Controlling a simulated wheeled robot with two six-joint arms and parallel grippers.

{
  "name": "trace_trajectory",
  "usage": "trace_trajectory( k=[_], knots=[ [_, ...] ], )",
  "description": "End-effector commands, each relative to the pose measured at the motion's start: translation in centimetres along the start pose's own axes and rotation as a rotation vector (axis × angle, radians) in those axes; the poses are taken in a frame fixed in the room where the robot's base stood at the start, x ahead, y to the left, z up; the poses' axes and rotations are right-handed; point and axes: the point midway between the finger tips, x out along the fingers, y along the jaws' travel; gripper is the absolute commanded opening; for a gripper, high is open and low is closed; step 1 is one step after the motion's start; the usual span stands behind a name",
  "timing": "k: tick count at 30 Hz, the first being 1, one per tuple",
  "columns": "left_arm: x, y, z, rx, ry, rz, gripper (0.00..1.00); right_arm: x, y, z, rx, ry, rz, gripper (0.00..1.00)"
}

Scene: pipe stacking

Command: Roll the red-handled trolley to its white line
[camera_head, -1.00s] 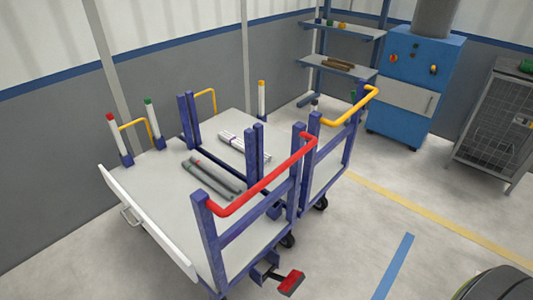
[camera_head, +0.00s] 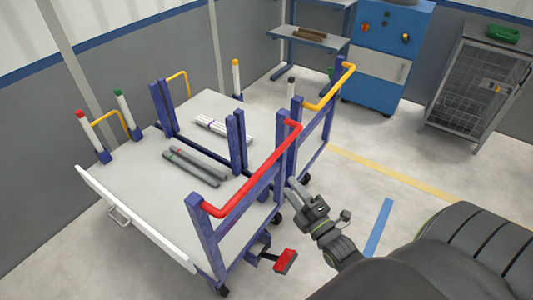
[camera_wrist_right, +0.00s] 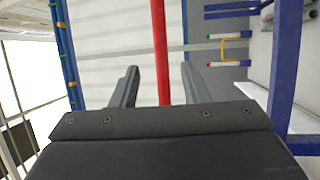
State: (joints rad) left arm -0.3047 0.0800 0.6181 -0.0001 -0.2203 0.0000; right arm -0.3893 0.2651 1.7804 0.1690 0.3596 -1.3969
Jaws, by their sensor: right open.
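The red-handled trolley has a grey deck (camera_head: 130,190), blue posts and a red handle (camera_head: 250,172) along its right side. A red foot pedal (camera_head: 286,261) sits low at its near right corner. My right gripper (camera_head: 294,188) is close to the handle's far end, beside a blue post. In the right wrist view the red handle (camera_wrist_right: 159,45) runs between the two spread fingers, which are open; I cannot tell how deep it lies between them. My left gripper is out of view. I see no white line on the visible floor.
A second trolley with a yellow handle (camera_head: 330,92) stands just behind. Grey pipes (camera_head: 195,168) and white pipes (camera_head: 212,127) lie on the decks. A blue cabinet (camera_head: 385,50) and wire cage (camera_head: 468,85) stand at the back. Floor on the right carries yellow (camera_head: 395,175) and blue (camera_head: 378,228) strips.

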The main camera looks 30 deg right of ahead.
Motion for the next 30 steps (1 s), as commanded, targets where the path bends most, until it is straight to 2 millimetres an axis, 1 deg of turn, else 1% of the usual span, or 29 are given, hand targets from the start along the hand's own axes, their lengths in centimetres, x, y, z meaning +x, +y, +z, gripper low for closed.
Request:
trace_trajectory(
  k=[1,6,12,16,18,22,30],
  knots=[
    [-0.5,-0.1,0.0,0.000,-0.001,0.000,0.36,1.3,0.3,-0.1,0.001,0.001,0.004,0.41],
    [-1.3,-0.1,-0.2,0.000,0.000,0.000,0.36,4.8,0.3,-0.1,0.002,0.001,0.002,0.41],
    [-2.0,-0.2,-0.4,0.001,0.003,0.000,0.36,8.7,0.2,-0.1,0.001,0.001,0.000,0.41],
    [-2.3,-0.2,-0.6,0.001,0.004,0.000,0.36,10.8,0.2,-0.1,0.001,0.001,0.000,0.41],
    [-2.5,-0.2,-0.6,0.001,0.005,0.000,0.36,11.6,0.1,0.0,0.001,0.001,-0.001,0.41],
    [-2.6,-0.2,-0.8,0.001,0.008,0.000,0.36,12.6,0.0,0.0,0.002,0.001,-0.002,0.41],
    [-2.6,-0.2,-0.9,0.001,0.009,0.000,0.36,13.0,-0.1,0.0,0.002,0.000,-0.002,0.41]
  ],
)
